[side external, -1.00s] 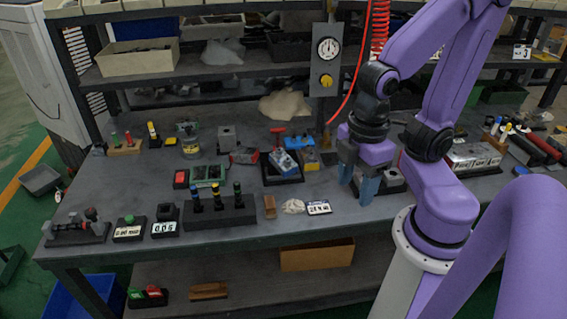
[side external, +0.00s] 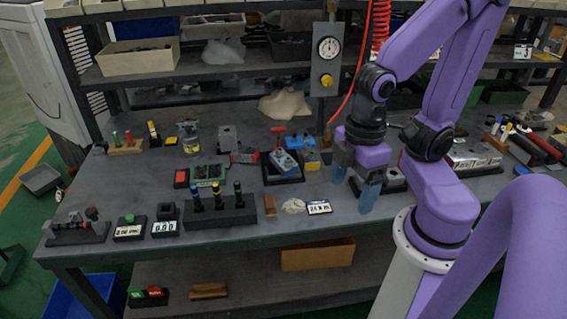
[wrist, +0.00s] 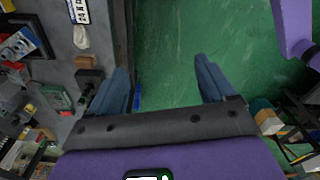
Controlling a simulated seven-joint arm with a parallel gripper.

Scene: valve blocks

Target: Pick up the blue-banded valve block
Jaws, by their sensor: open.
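A grey block with blue on it (side external: 285,162), which looks like the blue-banded valve block, sits in a black tray (side external: 299,180) in the middle of the bench. It also shows at the left edge of the wrist view (wrist: 17,45). My gripper (side external: 352,196) is open and empty, to the right of the block in the side view and apart from it. In the wrist view the gripper's two fingers (wrist: 160,70) stand wide apart, with only green floor between them.
A black rack with several banded cylinders (side external: 221,216) stands at the front. A red-ended block (side external: 245,156) and a blue-and-yellow item (side external: 311,158) flank the tray. A label plate (side external: 319,207) lies near my gripper. A gauge panel (side external: 326,60) stands behind.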

